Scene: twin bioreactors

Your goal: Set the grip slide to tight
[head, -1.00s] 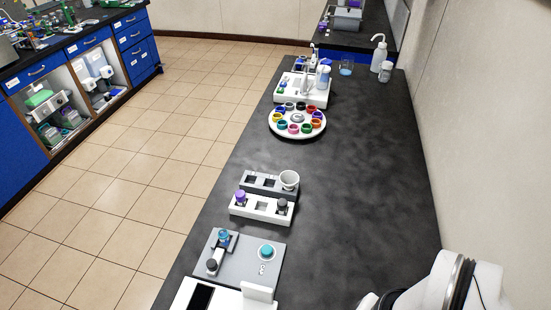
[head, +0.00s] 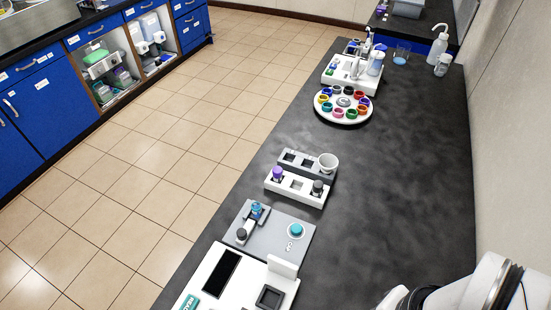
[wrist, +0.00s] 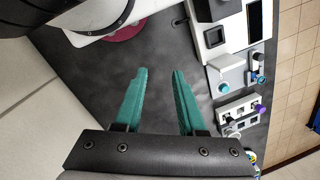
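My gripper (wrist: 160,75) is open and empty in the wrist view, its two teal fingers apart above the black bench. The grip slide is not clearly identifiable. A grey plate (head: 269,244) on the bench carries a teal round button, a blue-topped part (head: 257,211) and a dark-capped part (head: 242,233). The plate also shows in the wrist view (wrist: 235,68), right of my fingers and apart from them. Small marks beside the button are too small to read. My gripper's fingers are not visible in the head view.
A white panel (head: 212,295) with a dark screen and a square recess stands near the plate. Beyond are a white rack (head: 297,186) with capped bottles, a grey rack with a white cup (head: 328,162), and a round carousel (head: 343,106) of coloured pots. The right side of the bench is clear.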

